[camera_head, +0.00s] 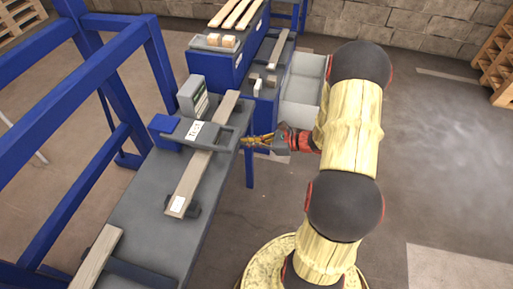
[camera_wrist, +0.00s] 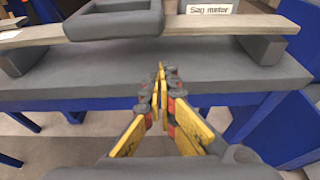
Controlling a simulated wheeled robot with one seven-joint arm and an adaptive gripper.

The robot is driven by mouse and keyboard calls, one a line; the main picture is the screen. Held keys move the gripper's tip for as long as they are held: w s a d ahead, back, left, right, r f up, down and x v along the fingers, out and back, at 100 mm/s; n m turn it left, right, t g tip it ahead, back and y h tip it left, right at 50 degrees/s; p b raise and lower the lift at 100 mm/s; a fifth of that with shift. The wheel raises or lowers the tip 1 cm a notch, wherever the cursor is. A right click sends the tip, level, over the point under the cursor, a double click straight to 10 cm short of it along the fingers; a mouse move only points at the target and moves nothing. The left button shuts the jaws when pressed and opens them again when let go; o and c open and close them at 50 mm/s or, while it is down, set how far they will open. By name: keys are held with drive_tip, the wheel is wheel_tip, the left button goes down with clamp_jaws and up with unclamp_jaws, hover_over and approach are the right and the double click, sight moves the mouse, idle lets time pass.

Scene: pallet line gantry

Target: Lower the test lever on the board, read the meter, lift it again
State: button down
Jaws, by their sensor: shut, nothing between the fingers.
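The board (camera_head: 203,165) is a long pale plank lying across dark supports on the grey bench. A grey test lever (camera_head: 222,134) with a "TEST" label reaches over the board from a blue block (camera_head: 165,130). In the wrist view the lever's thick grey bar (camera_wrist: 113,25) crosses in front of the board (camera_wrist: 205,27). The meter (camera_head: 192,97) is a grey box behind the lever; its reading is too small to tell. A "Sag meter" label (camera_wrist: 209,9) shows in the wrist view. My gripper (camera_head: 246,141) is shut and empty near the lever's handle end; contact cannot be told.
Blue gantry beams (camera_head: 75,85) stand at left. Another plank (camera_head: 97,255) lies at the bench's near end. A blue cabinet (camera_head: 222,65) carries wood pieces, and a pale open bin (camera_head: 303,80) stands right of it. Open floor (camera_head: 440,160) lies at right.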

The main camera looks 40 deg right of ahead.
drive_tip(key=shift+s+r, duration=0.15)
drive_tip(key=shift+r, duration=1.15)
drive_tip(key=shift+r, duration=0.1)
